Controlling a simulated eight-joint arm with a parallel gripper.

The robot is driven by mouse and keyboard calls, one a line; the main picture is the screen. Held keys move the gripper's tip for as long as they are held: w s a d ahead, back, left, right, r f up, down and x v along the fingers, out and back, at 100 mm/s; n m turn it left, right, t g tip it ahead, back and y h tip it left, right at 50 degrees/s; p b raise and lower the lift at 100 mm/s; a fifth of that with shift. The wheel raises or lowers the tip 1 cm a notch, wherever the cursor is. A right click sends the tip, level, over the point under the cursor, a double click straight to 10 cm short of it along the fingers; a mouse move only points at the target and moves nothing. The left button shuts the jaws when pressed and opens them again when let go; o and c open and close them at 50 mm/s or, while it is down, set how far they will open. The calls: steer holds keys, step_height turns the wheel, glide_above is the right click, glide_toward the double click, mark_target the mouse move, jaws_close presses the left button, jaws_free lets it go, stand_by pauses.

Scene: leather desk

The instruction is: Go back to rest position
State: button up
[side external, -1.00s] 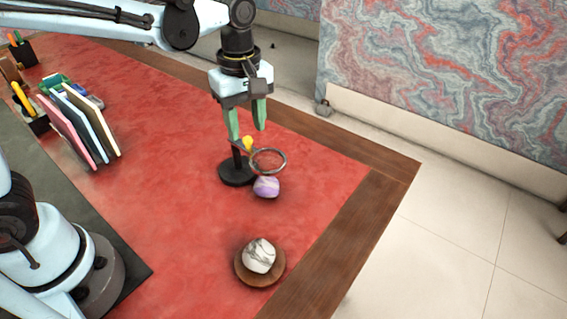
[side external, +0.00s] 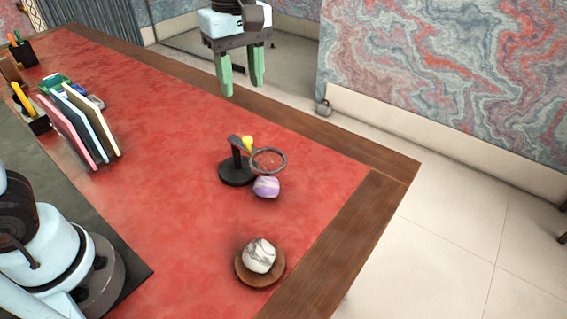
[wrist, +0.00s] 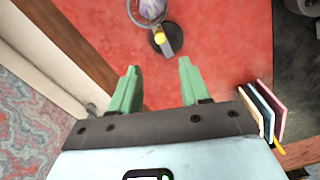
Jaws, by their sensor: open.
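My gripper (side external: 241,88) is open and empty, its green fingers pointing down, high above the back edge of the desk. In the wrist view my gripper's fingers (wrist: 157,72) stand wide apart with nothing between them. Below it on the red leather stands a magnifier on a black stand (side external: 237,172), with a round ring lens and a yellow knob. It also shows at the top of the wrist view (wrist: 160,40). A purple-and-white stone (side external: 266,187) lies beside the stand, just below the ring. It shows through the ring in the wrist view (wrist: 150,8).
A white marbled stone (side external: 259,256) rests on a round wooden dish (side external: 243,277) at the front right. Upright coloured folders (side external: 84,125) and a pen cup (side external: 22,52) stand at the left. The red desk top (side external: 160,180) between them is clear.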

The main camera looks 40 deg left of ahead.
steer(key=s+a+f+m+t, duration=0.7)
steer(key=f+m, duration=0.1)
steer(key=m, duration=0.6)
steer(key=shift+s+a+f, duration=0.15)
steer(key=shift+s, duration=0.25)
stand_by(0.9)
